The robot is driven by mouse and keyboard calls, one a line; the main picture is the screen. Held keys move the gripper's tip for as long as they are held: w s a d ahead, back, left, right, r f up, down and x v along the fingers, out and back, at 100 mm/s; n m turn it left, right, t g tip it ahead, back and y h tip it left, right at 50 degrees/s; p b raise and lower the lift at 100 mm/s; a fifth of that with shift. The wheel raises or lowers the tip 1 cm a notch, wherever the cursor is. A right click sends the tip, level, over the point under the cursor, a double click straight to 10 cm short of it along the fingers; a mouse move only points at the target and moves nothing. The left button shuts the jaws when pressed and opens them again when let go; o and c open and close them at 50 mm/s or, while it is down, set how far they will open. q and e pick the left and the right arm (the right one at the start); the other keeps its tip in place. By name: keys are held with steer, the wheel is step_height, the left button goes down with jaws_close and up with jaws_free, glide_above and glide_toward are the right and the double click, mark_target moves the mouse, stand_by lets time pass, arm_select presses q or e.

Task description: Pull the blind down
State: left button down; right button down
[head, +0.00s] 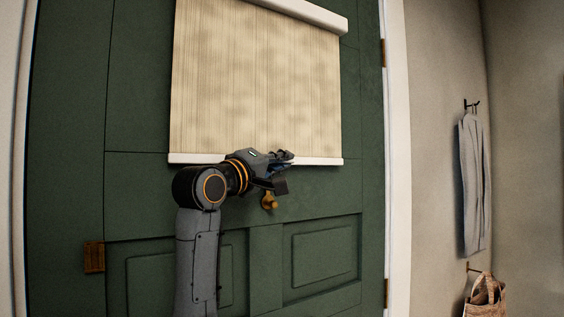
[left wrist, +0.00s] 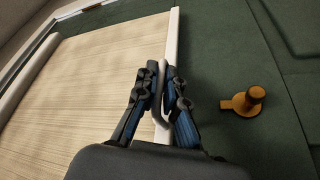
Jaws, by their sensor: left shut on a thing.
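The beige blind (head: 255,85) hangs on a dark green door, its white roller case (head: 305,12) at the top and a white bottom bar (head: 320,161) at its lower edge. The blind covers the upper part of the door. My left gripper (head: 283,170) is at the middle of the bottom bar. In the left wrist view the blind (left wrist: 100,80) lies to the left, and my left gripper (left wrist: 162,82) has its fingers on either side of a grey pull (left wrist: 162,115) at the bottom bar (left wrist: 172,40). It is shut on the pull. My right gripper is not in view.
The green door (head: 140,195) has a brass knob (head: 269,201) just below the gripper and a brass plate (head: 94,257) at the left. A grey garment (head: 472,180) and a woven bag (head: 485,295) hang on the right wall.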

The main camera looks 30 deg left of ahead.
arm_select(q)
steer(key=shift+w+f, duration=0.15)
steer(key=shift+f, duration=0.2)
steer(key=c, duration=1.8)
jaws_free()
steer(key=o, duration=0.4)
steer(key=shift+c, duration=0.2)
steer(key=shift+r, duration=0.1)
steer(key=v, duration=1.2)
